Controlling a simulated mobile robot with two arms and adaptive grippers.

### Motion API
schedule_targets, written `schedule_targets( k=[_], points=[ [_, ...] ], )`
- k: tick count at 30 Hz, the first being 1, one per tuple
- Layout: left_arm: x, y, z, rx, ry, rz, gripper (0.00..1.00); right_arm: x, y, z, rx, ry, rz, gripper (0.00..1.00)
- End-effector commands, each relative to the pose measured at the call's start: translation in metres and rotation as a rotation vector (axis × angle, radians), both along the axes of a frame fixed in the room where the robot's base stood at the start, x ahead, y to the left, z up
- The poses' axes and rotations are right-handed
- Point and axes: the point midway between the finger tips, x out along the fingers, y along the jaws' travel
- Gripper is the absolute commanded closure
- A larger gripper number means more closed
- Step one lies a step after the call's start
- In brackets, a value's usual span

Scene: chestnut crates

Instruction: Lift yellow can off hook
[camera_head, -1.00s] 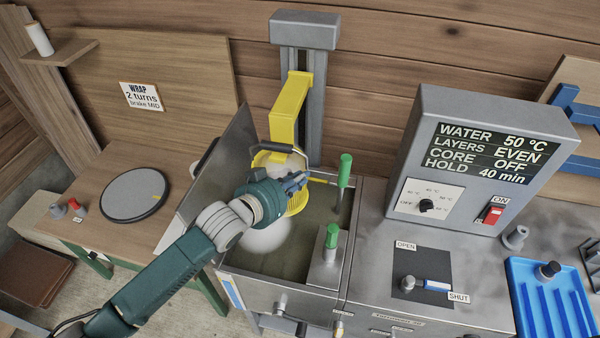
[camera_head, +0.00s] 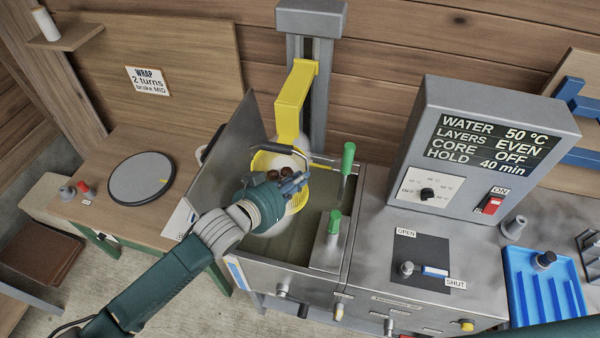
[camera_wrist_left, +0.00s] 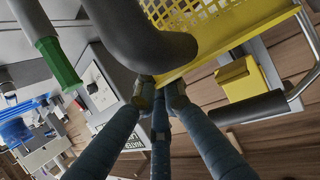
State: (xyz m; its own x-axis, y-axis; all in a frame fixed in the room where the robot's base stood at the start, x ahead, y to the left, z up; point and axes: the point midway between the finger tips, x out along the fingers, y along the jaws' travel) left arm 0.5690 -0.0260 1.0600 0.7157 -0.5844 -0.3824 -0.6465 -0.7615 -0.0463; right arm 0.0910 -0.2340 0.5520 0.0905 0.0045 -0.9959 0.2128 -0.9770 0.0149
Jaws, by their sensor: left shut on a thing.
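The yellow can (camera_head: 303,194) is a perforated basket with brown chestnuts (camera_head: 284,170) in it, over the steel tank (camera_head: 248,257) and below the yellow lift arm (camera_head: 292,96). My left gripper (camera_head: 294,184) is shut at the can's near side and hides part of it. In the left wrist view, my gripper's fingers (camera_wrist_left: 160,88) close beside the yellow mesh (camera_wrist_left: 205,28) and a thick dark handle part (camera_wrist_left: 135,40). A metal bail (camera_wrist_left: 307,50) shows at the right there. The hook is hidden, so I cannot tell whether the can still bears on it. My right gripper is out of view.
Green-handled levers (camera_head: 348,158) stand at the tank's right edge, close to the can. A tall metal plate (camera_head: 232,150) rises at the left. The grey control box (camera_head: 480,158) stands at the right. White steam lies around the can.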

Motion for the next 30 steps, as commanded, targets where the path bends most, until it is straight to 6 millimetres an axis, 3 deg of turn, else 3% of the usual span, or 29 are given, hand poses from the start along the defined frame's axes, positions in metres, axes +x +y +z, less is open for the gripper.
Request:
schedule_targets(
  k=[8,30],
  points=[
    [-0.012,0.004,0.005,-0.003,-0.006,-0.001,1.0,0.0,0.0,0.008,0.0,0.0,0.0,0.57],
    [-0.035,0.011,0.004,-0.002,-0.009,-0.001,1.0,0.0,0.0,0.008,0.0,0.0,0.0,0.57]
  ],
)
